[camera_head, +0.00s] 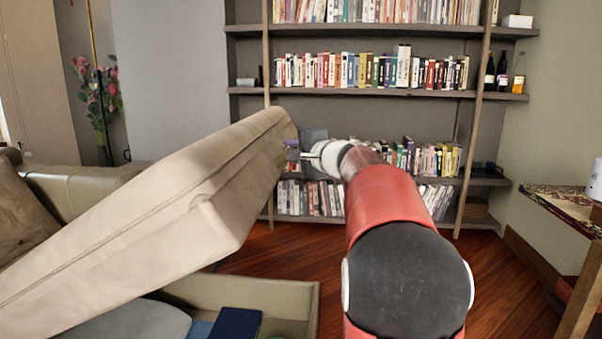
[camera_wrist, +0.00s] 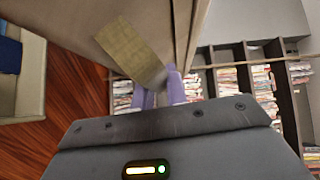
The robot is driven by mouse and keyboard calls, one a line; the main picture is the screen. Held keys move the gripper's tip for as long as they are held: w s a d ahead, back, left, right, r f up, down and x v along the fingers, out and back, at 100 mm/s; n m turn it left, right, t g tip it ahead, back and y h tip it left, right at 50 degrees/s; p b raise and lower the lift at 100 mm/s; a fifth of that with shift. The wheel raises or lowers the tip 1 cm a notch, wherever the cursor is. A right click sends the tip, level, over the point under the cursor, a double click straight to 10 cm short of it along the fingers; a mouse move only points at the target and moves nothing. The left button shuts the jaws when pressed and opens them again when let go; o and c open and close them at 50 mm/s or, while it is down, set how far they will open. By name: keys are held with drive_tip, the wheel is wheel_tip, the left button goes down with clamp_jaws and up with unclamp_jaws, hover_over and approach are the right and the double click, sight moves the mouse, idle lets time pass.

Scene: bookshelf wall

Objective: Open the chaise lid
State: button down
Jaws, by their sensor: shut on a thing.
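The beige chaise lid (camera_head: 150,215) is raised and tilted in the head view, its far right end highest. In the wrist view the lid (camera_wrist: 90,15) fills the upper middle, and an olive fabric tab (camera_wrist: 128,48) hangs from it. My gripper (camera_head: 292,150) is at the lid's raised end. Its purple fingers (camera_wrist: 160,92) are shut on the tab in the wrist view. The chaise base (camera_head: 285,292) shows below the lid as an open box; a dark blue item (camera_head: 235,323) and a grey cushion-like thing (camera_head: 130,322) lie in it.
A bookshelf (camera_head: 375,98) with several rows of books stands behind my gripper. Bottles (camera_head: 502,72) stand at its right. A patterned table (camera_head: 560,207) is at the right edge. Wooden floor (camera_head: 500,270) is clear right of my arm. A sofa (camera_head: 75,187) is at left.

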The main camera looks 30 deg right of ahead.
drive_tip(key=shift+w+a+r, duration=0.15)
drive_tip(key=shift+a+r, duration=0.1)
drive_tip(key=shift+r, duration=0.2)
drive_tip(key=shift+w+a+r, duration=0.15)
drive_tip(key=shift+a+r, duration=0.05)
drive_tip(key=shift+r, duration=0.2)
drive_tip(key=c, duration=1.7)
unclamp_jaws()
